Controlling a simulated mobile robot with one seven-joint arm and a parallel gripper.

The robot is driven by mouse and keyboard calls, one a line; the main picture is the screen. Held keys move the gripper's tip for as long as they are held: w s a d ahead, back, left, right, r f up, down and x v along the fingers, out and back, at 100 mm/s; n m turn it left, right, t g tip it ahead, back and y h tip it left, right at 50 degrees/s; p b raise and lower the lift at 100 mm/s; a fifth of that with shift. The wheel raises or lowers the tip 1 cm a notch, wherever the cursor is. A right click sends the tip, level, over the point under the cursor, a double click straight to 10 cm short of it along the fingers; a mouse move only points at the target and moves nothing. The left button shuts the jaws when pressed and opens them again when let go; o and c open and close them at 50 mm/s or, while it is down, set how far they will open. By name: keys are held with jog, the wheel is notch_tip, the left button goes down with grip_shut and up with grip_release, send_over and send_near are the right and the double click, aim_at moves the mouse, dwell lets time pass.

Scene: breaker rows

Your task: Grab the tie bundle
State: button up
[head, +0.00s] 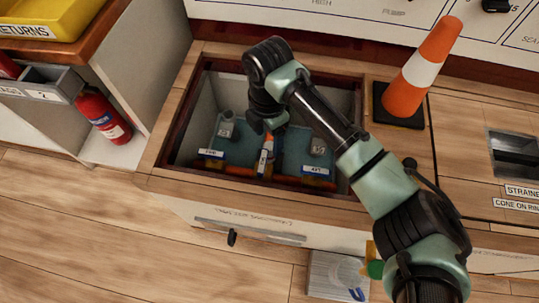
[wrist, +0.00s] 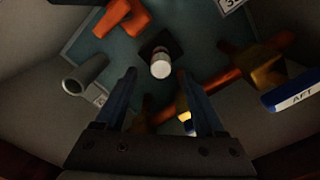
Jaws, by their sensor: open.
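My gripper (head: 270,143) reaches down into an open compartment in the counter. In the wrist view its two dark blue fingers (wrist: 158,74) stand apart with nothing clasped between them. A short white-ended cylinder (wrist: 160,64) by a dark patch shows ahead, in line with the gap between the fingertips. I cannot tell for sure whether it is the tie bundle. No other thing is clearly recognisable as the bundle. In the head view, my gripper partly hides the compartment's middle.
The compartment has a teal floor (head: 236,151), tall walls and an orange pipe (wrist: 222,80) with yellow fittings. A grey cylinder (wrist: 86,75) stands left. An AFT label (wrist: 296,92) is at right. A traffic cone (head: 421,68) stands on the counter beside the opening.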

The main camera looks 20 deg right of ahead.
aim_at(269, 146)
jog(key=shift+d+f+b, duration=0.1)
jog(key=shift+f+b, duration=2.8)
jog(key=shift+f, duration=0.55)
jog(key=shift+s+r, duration=0.1)
grip_shut()
